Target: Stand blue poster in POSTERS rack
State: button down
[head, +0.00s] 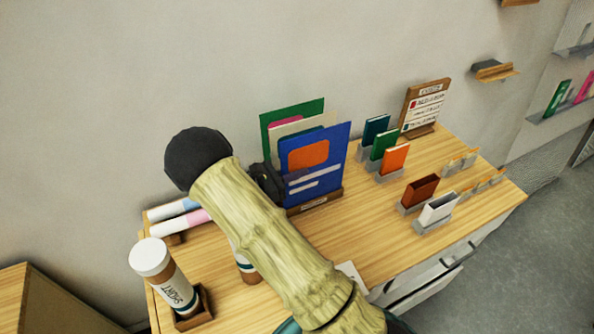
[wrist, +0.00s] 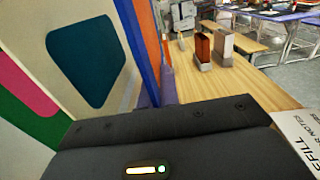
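The blue poster (head: 337,158), with an orange patch and pale stripes, stands upright at the front of the brown POSTERS rack (head: 325,198). Its lower edge is at the rack; how deep it sits I cannot tell. My gripper (head: 278,184) is at the poster's left edge, mostly hidden by my arm in the head view. In the wrist view the blue poster (wrist: 139,40) is nearly edge-on, with one finger of my gripper (wrist: 159,88) on each side, apparently shut on it. A cream poster (wrist: 88,30) with a teal shape and a green poster (head: 290,112) stand behind it.
Small upright books (head: 395,159) in grey holders stand right of the rack, beside a wooden board (head: 424,107). Brown (head: 420,190) and white (head: 439,208) boxes stand nearer the right front. Rolled tubes (head: 175,210) and a white-capped canister (head: 165,280) are at the left.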

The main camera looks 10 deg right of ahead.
jog(key=shift+f, duration=0.5)
jog(key=c, duration=1.6)
grip_release()
jog(key=shift+o, duration=0.2)
jog(key=s+a, duration=0.3)
jog(key=a, duration=1.4)
jog(key=shift+s, duration=0.2)
